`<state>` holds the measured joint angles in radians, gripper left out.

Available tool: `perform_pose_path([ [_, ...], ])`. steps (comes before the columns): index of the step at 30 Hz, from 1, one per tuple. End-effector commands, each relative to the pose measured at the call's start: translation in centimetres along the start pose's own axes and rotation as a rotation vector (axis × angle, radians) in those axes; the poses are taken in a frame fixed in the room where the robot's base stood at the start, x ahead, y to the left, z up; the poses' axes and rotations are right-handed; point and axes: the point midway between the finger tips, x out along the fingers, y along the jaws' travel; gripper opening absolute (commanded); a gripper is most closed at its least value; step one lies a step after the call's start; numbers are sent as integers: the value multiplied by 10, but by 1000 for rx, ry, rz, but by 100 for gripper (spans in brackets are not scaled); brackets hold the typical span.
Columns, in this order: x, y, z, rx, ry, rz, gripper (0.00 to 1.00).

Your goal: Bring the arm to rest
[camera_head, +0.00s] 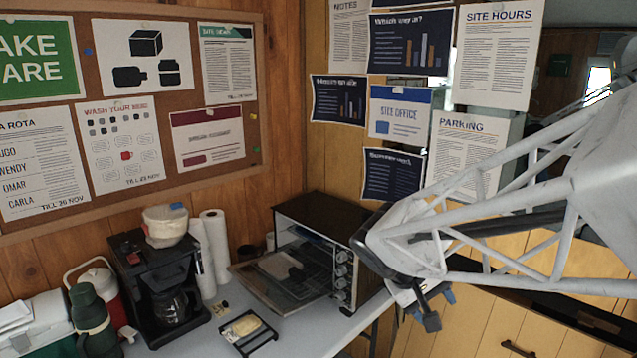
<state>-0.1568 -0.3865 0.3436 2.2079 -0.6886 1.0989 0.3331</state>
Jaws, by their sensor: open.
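My white lattice arm reaches in from the right side of the view. My gripper (432,306) hangs at its lower end, just right of the toaster oven (352,268) and beyond the table's right edge. Its dark finger and blue pads show partly, and the arm's end hides the rest. The jaws are open, and nothing is seen between them. The gripper appears apart from the oven, though the arm's end overlaps the oven's right side in the picture. The oven door (262,290) is folded down, with a flat board or tray and a dark item on it.
On the white table (290,338) stand a black coffee maker (155,270), paper rolls (215,245), a green flask (92,320), a red-and-white jug (108,285) and a small black rack (247,330) holding a pale yellow item. Wooden cabinets (480,325) lie below the arm.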

Motion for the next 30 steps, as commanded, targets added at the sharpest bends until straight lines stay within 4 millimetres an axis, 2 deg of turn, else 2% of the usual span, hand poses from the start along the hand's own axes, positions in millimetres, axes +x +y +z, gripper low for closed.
perform_pose_path([
  [1,-3,2,17,25,5,-46,56],
  [6,-14,-4,67,93,31,-214,56],
  [12,-28,-17,117,179,95,-396,56],
  [15,-33,-24,135,214,130,-468,56],
  [21,-40,-34,155,259,178,-553,56],
  [30,-42,-36,158,268,189,-571,56],
])
